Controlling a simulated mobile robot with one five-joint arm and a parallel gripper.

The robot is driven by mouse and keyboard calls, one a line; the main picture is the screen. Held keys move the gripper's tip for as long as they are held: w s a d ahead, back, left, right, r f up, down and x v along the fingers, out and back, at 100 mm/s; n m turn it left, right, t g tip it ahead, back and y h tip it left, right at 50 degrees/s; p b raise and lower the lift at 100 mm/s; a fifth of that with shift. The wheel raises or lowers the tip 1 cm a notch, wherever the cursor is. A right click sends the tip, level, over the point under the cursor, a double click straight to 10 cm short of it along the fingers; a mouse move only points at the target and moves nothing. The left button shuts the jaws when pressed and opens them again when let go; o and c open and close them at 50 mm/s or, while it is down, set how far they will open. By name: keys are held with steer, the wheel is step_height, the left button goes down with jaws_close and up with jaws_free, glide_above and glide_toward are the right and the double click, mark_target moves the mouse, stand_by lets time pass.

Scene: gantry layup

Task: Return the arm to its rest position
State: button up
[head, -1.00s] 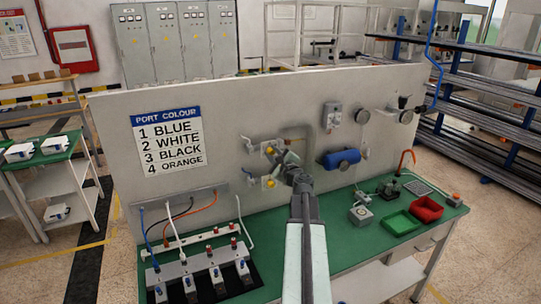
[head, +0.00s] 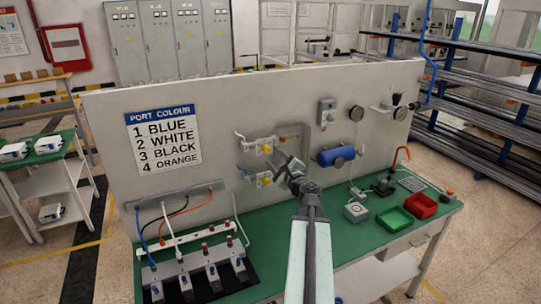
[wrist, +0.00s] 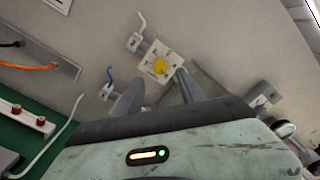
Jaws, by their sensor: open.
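My gripper (head: 283,168) is open and empty in front of the grey panel (head: 260,95), seen from behind in the head view. In the wrist view its two fingers (wrist: 158,92) stand apart, with a valve's yellow knob (wrist: 160,66) beyond them. In the head view, an upper valve with a yellow knob (head: 266,149) and a lower one (head: 265,181) are mounted on the panel, left of the gripper. Whether the fingertips touch anything cannot be told, but nothing is held between them. My arm reaches up from the bottom edge over the green bench.
A blue cylinder (head: 335,156) and gauges are on the panel to the right. Red (head: 422,206) and green (head: 394,219) trays lie on the bench's right side. Free bench top (head: 275,222) lies between.

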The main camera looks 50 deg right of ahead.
steer(key=shift+s, duration=0.1)
stand_by(0.3)
steer(key=w+a+f+n+t+y, duration=0.1)
steer(key=w+a+n+y, duration=0.15)
steer(key=w+a, duration=0.6)
steer(key=w+a+f+n+y, duration=0.1)
steer(key=w+a+n+y, duration=0.3)
steer(key=a, duration=0.7)
steer(key=w+a+f+n+g+y+b, duration=0.1)
steer(key=w+a+f+n+g+y, duration=0.2)
steer(key=a, duration=1.1)
steer(key=w+a+f+n+g+y+b, duration=0.1)
steer(key=w+a+f+n+y, duration=0.3)
steer(key=a, duration=0.9)
steer(key=s+a+f+n+g, duration=0.4)
steer(key=a+f+n, duration=0.1)
steer(key=a, duration=0.3)
steer(key=s+a+f+n+g, duration=0.3)
steer(key=s+a+f+n, duration=0.15)
steer(key=a, duration=0.35)
steer(key=s+d+f+n+g+h, duration=0.6)
steer(key=s+d, duration=0.3)
steer(key=s, duration=0.3)
steer(key=shift+f+n+g+h, duration=0.35)
steer(key=shift+f+n, duration=0.3)
steer(key=shift+n, duration=0.15)
